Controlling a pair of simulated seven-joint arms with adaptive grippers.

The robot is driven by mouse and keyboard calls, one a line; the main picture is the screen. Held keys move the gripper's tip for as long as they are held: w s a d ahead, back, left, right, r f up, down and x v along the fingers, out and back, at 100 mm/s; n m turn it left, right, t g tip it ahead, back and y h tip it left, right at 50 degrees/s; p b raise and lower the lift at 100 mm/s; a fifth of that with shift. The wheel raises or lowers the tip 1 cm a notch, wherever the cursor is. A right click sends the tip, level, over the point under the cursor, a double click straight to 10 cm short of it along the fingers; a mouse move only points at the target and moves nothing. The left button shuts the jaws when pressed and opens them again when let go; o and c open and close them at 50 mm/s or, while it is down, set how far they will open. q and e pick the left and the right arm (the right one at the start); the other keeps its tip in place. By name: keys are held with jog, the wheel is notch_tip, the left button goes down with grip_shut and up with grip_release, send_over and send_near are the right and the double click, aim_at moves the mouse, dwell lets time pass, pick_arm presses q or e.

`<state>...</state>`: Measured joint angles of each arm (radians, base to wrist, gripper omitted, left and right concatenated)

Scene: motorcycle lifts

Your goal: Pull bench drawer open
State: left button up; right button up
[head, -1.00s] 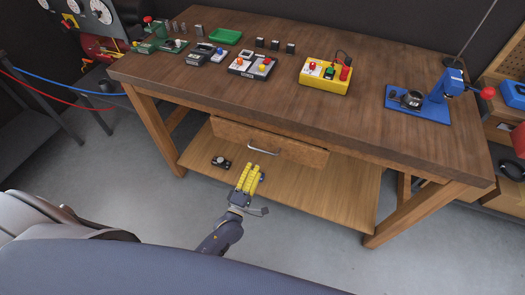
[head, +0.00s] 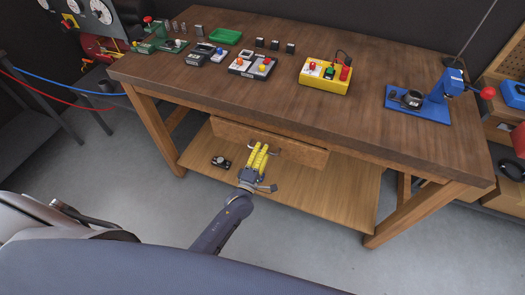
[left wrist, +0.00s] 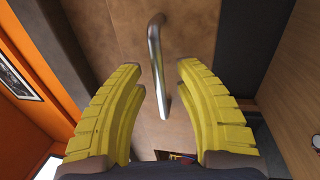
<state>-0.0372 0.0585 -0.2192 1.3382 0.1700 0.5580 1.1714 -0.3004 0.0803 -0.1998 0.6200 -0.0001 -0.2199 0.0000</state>
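The bench drawer (head: 225,131) is a wooden front under the workbench top, and it looks closed. Its metal bar handle (head: 278,153) is partly hidden behind my left gripper (head: 259,150). In the left wrist view the handle (left wrist: 156,65) stands between the two yellow fingers of my left gripper (left wrist: 160,95), which are apart on either side of it. The left gripper is open, and neither finger appears to touch the handle. My right gripper is not in view.
The workbench (head: 190,85) carries a yellow button box (head: 325,75), a blue press (head: 420,104) and several small control boxes. A lower shelf (head: 310,195) lies under the drawer with a small dark object (head: 221,162) on it. Bench legs stand at both sides.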

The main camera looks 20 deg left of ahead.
pick_arm(q)
jog(key=shift+o, duration=0.5)
grip_shut()
